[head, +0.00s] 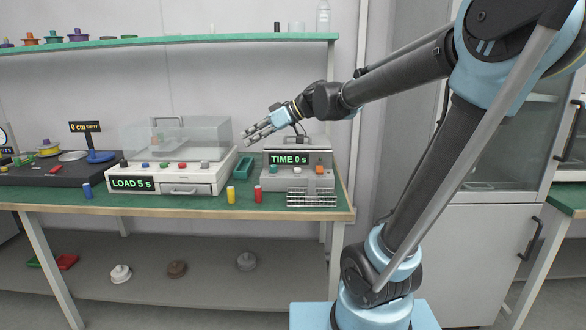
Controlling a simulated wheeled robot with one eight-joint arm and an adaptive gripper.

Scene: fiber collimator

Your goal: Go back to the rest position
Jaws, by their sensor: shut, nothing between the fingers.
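My gripper (256,133) is shut and empty. It hangs in the air over the right part of the green bench, pointing left. In the picture it lies between the white machine with the clear cover (178,140) and the grey machine reading "TIME 0 s" (290,160). My arm reaches from the right side of the picture to it. The white machine's display reads "LOAD 5 s" (132,184).
A wire rack (312,198) stands at the right, a green tray (243,168) between the machines. A shelf (180,43) runs above.

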